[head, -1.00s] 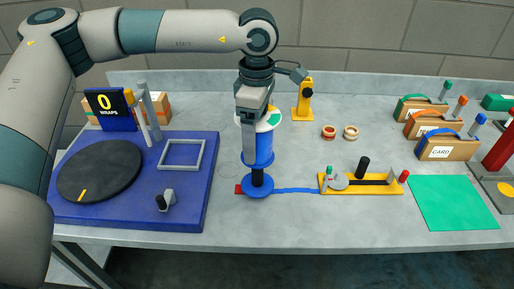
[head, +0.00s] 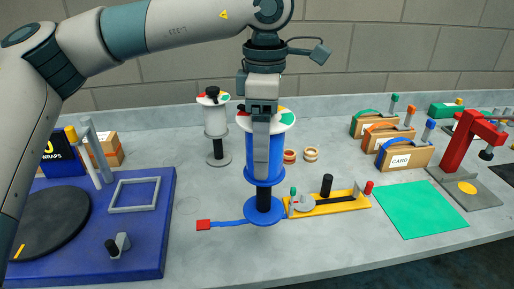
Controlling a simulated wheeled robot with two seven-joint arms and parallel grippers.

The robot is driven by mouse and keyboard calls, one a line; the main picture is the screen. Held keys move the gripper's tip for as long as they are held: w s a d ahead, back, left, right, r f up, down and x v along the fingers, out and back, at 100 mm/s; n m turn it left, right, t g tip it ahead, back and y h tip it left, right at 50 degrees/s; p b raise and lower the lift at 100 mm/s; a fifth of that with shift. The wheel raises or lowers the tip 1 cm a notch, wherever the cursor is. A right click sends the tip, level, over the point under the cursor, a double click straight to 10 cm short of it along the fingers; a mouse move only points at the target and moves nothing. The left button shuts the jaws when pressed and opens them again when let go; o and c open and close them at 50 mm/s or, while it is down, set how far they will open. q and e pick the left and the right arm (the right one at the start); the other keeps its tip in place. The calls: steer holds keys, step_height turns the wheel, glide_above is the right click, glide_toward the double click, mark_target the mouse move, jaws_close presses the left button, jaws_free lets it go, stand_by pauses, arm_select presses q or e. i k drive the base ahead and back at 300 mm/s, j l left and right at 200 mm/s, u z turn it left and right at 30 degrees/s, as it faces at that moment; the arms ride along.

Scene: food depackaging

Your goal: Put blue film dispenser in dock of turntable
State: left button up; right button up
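The blue film dispenser (head: 263,172) stands upright at the centre, with a blue roll, a white top disc with coloured patches, a black post and a round blue foot. My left gripper (head: 261,165) points down over it, a grey finger along the front of the roll. It is shut on the dispenser; the far finger is hidden. The foot overlaps the blue strip on the table; a small lift is hard to judge. The turntable's blue base (head: 152,250) is at left, with a black disc (head: 42,222) and an empty grey square frame (head: 134,194). My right gripper is out of view.
A white film dispenser (head: 215,120) stands behind, left of the blue one. A yellow fixture (head: 340,205) with a black post is close on the right. A green mat (head: 420,207), card boxes (head: 404,158) and a red clamp (head: 458,142) lie farther right.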

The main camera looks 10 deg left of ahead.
mark_target(137, 195)
steer(key=i+l+u, duration=0.2)
steer(key=i+u, duration=0.15)
steer(key=i+l+u, duration=0.35)
steer(key=i+j, duration=0.05)
